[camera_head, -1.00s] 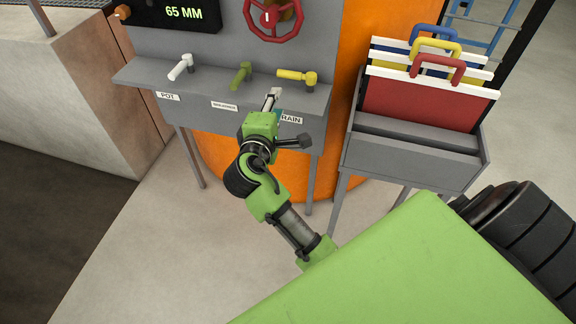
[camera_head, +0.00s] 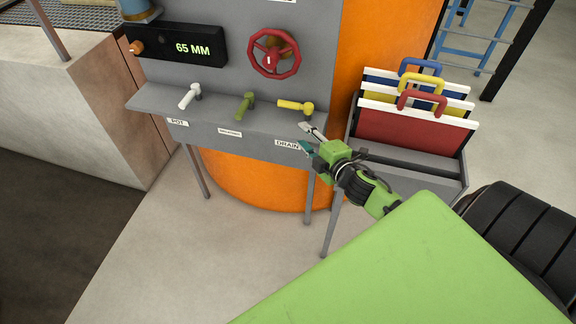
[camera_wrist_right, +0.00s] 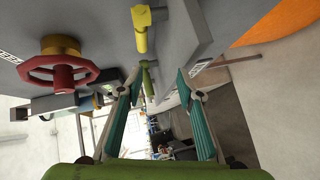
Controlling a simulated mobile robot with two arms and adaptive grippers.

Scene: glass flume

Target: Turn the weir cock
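Three cocks stand in a row on the grey shelf (camera_head: 222,113): a white one (camera_head: 189,96) over a POT label, an olive-green one (camera_head: 244,105) over a small label I cannot read, and a yellow one (camera_head: 295,107) over a DRAIN label. I cannot tell by label which is the weir cock. My right gripper (camera_head: 304,138) is open and empty, just in front of the shelf's right end, below the yellow cock and apart from it. In the right wrist view the yellow cock (camera_wrist_right: 141,32) and the green cock (camera_wrist_right: 147,78) show beyond the open fingers. My left gripper is not in view.
A red handwheel (camera_head: 274,54) and a display (camera_head: 180,46) reading 65 MM are on the panel above. A grey rack (camera_head: 440,172) with red, yellow and blue handled boards stands close to my right arm. Floor in front of the shelf is clear.

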